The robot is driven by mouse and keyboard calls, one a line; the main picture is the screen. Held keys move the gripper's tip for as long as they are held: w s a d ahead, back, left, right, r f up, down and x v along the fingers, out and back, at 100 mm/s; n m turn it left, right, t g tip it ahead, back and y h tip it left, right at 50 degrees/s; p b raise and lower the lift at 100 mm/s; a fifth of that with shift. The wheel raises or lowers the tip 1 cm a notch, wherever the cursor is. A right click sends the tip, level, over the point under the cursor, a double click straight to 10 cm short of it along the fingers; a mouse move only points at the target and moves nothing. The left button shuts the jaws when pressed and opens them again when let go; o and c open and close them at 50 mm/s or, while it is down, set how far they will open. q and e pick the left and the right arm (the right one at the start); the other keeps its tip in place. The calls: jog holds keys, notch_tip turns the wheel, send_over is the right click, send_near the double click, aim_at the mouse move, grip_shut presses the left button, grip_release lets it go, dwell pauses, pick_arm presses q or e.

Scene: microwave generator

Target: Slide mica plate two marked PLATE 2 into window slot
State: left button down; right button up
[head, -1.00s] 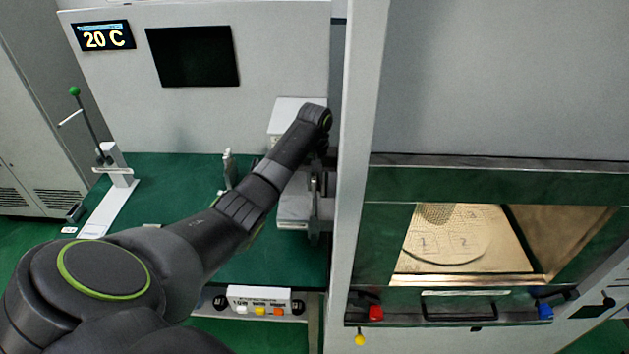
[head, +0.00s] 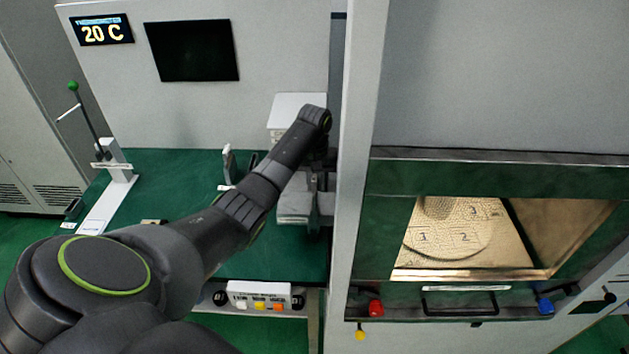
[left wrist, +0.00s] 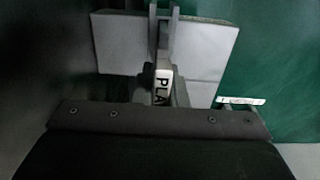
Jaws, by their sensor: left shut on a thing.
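The window slot itself cannot be made out. My right gripper is not in view.
A pale box (head: 296,112) stands just behind my left wrist. A grey cabinet post (head: 354,150) rises close to its right. The lit oven chamber (head: 470,250) with a numbered plate lies further right. The green bench (head: 190,190) is mostly clear; a green-knobbed lever (head: 90,120) stands left.

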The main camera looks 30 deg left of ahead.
pick_arm(q)
jog(key=shift+f+b, duration=0.55)
jog(key=shift+f, duration=0.9)
jog(key=c, duration=1.4)
grip_release()
jog(key=shift+o, duration=0.2)
